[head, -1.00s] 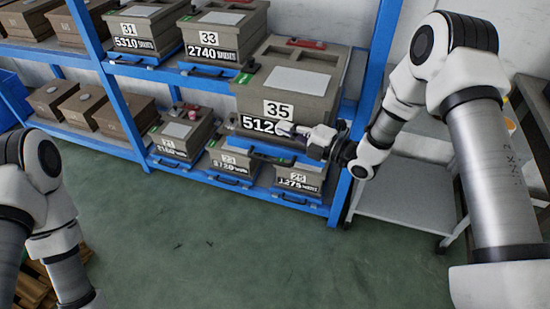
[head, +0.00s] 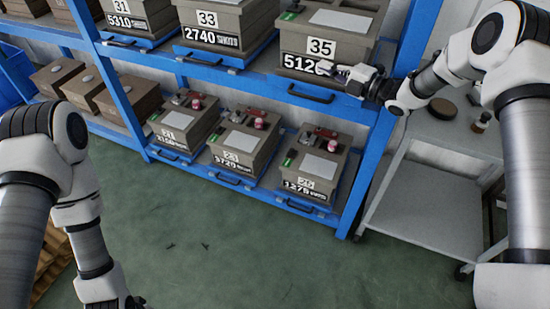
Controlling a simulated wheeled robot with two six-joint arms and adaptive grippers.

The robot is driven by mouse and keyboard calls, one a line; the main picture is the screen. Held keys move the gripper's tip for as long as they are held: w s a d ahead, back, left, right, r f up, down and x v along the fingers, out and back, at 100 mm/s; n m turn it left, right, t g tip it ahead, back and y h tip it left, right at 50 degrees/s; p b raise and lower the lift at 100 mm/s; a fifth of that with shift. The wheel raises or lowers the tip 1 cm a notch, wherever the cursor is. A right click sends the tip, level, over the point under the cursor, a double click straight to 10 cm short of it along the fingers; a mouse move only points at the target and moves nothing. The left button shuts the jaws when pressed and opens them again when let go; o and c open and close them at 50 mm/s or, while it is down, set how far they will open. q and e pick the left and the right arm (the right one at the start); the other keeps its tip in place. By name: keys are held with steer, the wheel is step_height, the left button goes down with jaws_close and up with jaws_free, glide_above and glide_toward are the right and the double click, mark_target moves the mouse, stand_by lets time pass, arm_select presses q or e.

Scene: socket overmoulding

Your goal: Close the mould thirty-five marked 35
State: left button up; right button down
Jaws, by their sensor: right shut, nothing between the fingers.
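The mould thirty-five (head: 372,50) is a grey-brown box with a white "35" plate and a "5126"-like number on its front. It sits on a blue drawer tray (head: 280,88) with a dark handle on the upper shelf, about level with the shelf front. My right gripper (head: 340,71) is shut and empty in front of the mould's lower right face, covering the end of the number. I cannot tell whether it touches. My left arm hangs at lower left, its fingers out of frame.
Moulds 31 (head: 121,8) and 33 (head: 208,20) stand left on the same shelf. Several smaller moulds are on the lower shelf. A blue post (head: 385,130) stands right of the mould, with a grey cart (head: 420,205) beyond.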

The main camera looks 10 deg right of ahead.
steer(key=shift+w+d+r, duration=0.1)
steer(key=shift+w+d, duration=0.05)
steer(key=shift+w, duration=0.1)
steer(key=shift+r, duration=0.15)
